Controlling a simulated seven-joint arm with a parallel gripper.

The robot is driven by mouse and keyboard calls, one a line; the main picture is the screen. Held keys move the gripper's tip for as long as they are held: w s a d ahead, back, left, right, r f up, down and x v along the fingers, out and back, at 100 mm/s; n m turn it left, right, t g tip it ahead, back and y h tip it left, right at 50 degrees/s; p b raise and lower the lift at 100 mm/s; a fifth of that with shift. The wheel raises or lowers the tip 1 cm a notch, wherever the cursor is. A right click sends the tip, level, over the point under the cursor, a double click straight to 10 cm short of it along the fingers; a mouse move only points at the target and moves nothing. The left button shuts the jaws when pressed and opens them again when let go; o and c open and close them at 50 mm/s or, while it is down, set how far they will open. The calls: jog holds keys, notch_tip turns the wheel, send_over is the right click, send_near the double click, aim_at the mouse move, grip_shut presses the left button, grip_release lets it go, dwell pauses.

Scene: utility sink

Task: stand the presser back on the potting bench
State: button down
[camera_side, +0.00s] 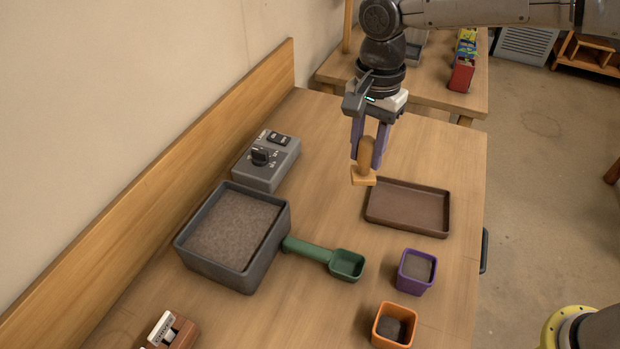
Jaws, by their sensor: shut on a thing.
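The presser (364,165) is a wooden tool with a rounded handle and a flat, square, lighter foot at its lower end. My gripper (369,150) points down and its two purple fingers are shut on the presser's handle. The presser is upright, foot down, close to the left back corner of the brown tray. It looks to be held above the bench, but the gap under its foot is hard to judge. The potting bench (310,308) is a light wooden top with a raised board along its left side.
The brown tray (408,207) is empty. A grey soil bin (233,237), green scoop (325,256), grey control box (266,160), purple pot (416,271), orange pot (394,325) and a reddish-brown block (171,331) stand around. Bare bench lies between control box and tray.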

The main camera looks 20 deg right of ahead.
jog(key=shift+w+a+f, duration=1)
jog(key=shift+w+f, duration=0.7)
jog(key=shift+f, duration=0.3)
jog(key=shift+w+a+f, duration=0.95)
jog(key=shift+w+f, duration=0.8)
jog(key=shift+f, duration=0.3)
jog(key=shift+w+a+f, duration=1)
jog(key=shift+w+f, duration=0.7)
jog(key=shift+f, duration=0.3)
jog(key=shift+f, duration=0.15)
jog(key=c, duration=0.6)
grip_release()
jog(key=shift+o, duration=0.2)
notch_tip(320, 180, up, 12)
